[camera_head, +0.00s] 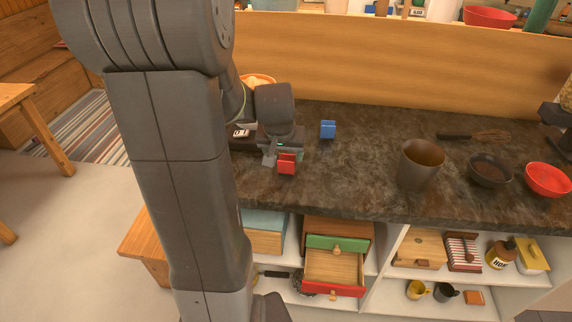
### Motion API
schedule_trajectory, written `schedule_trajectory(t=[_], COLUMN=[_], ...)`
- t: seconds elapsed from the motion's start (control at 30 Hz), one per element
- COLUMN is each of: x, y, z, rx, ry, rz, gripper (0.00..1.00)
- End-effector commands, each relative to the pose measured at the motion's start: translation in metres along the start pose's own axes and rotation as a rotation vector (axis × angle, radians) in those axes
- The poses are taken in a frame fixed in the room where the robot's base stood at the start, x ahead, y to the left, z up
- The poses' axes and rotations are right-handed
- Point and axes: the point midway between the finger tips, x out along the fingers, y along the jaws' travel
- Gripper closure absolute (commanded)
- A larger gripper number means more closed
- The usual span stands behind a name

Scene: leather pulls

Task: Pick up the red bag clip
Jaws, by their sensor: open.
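The red bag clip (287,164) is a small red block-like piece on the dark stone counter (340,175), left of the middle of the head view. My gripper (278,153) is right at the clip, just behind and above it, and is open. The fingers are small and partly hidden by my own arm, so I cannot tell whether they touch the clip or stand around it.
A blue clip-like piece (328,129) lies behind and to the right. A brown cup (420,164), a dark bowl (490,170), a red bowl (547,179) and a whisk (474,136) are on the right. An open drawer (334,270) juts out below the counter.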

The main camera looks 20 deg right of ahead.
Motion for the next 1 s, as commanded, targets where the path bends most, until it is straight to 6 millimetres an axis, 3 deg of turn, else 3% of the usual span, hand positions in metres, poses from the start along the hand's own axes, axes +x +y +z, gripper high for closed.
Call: schedule_trajectory(t=[0.1, 0.37, 0.7, 1.0], x=[0.013, 0.026, 0.064, 0.072], y=[0.0, 0.0, 0.001, 0.001], z=[0.001, 0.001, 0.005, 0.005], rx=[0.001, 0.001, 0.0, 0.0], ry=[-0.003, -0.003, -0.002, 0.0], rz=[0.0, 0.0, 0.0, -0.002], gripper=[0.33, 0.33, 0.33, 0.33])
